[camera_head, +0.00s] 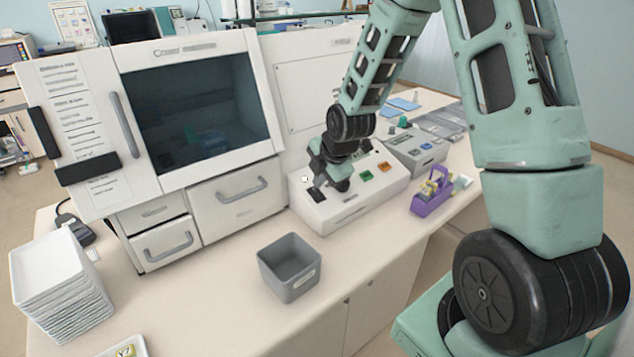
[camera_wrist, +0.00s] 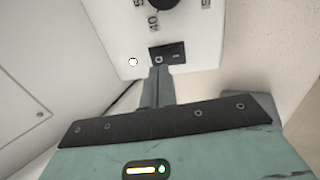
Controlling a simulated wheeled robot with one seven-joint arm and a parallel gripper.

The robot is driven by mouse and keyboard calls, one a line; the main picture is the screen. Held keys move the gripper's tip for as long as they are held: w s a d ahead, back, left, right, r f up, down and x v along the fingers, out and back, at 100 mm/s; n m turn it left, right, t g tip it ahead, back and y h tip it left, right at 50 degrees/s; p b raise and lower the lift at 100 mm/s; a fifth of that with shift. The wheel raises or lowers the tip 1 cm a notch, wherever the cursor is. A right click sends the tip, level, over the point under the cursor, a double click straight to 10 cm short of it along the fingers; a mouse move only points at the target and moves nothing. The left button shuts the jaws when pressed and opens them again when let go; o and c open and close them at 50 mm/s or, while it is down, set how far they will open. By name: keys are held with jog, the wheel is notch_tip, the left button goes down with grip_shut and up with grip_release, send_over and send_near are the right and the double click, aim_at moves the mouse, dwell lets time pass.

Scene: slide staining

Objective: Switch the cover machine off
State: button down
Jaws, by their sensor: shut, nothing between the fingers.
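The cover machine (camera_head: 196,100) is a large white cabinet with a dark window, at left in the head view. A low white control box (camera_head: 345,207) with coloured buttons stands at its right. A black rocker switch (camera_head: 317,195) sits on the box's near left part. In the wrist view the rocker (camera_wrist: 167,53) carries a round mark at left and a line at right. My gripper (camera_head: 322,181) is shut and empty, low over the box. Its fingertips (camera_wrist: 157,70) are at the rocker's round-marked end; I cannot tell whether they touch. The rocker's tilt is unclear.
A white round lamp (camera_wrist: 133,62) and a black knob (camera_wrist: 177,12) are near the rocker. A grey bin (camera_head: 290,268) stands on the counter in front. A purple rack (camera_head: 431,195) stands right of the box. Stacked white trays (camera_head: 60,280) are at far left.

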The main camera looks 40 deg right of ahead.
aim_at(317, 193)
jog(key=shift+p+x, duration=0.35)
jog(key=shift+x, duration=0.9)
jog(key=shift+w+f+b, duration=0.15)
jog(key=shift+f+b, duration=0.05)
jog(key=shift+b, duration=0.2)
jog(key=shift+s, duration=0.2)
jog(key=shift+s+f, duration=0.15)
jog(key=shift+s, duration=0.5)
